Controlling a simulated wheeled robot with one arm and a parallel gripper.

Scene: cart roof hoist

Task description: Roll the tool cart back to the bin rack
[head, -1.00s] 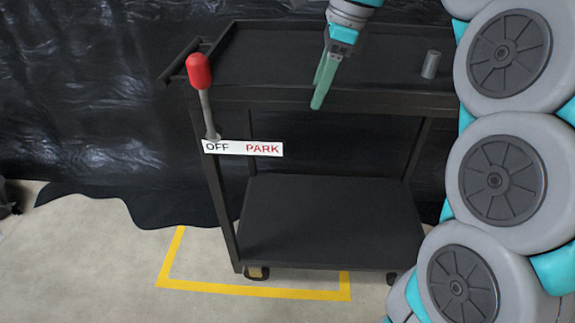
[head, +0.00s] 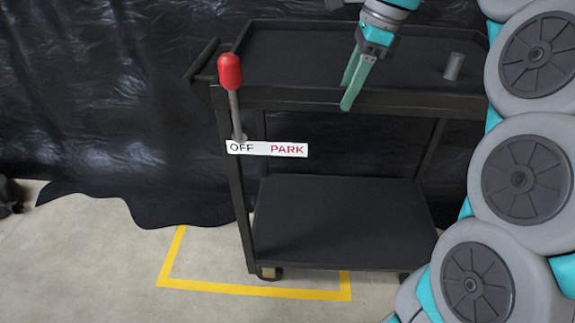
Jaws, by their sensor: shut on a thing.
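The black tool cart (head: 385,97) has a top tray and a lower shelf (head: 340,220). My gripper (head: 353,88) comes down over the near rim of the top tray and is shut on the cart there; its green fingers straddle the rim. A lever with a red knob (head: 230,72) stands nearly upright at the cart's left front corner, at the OFF end of the OFF/PARK label (head: 266,149). A grey cylinder (head: 453,66) stands upright on the tray's right part. The bin rack is not in view.
A yellow floor outline (head: 255,290) lies under and in front of the cart; the cart sits off to its right. Black sheeting (head: 110,110) hangs behind the cart and spreads onto the floor. Bare concrete (head: 80,260) lies at left. My arm covers the right side.

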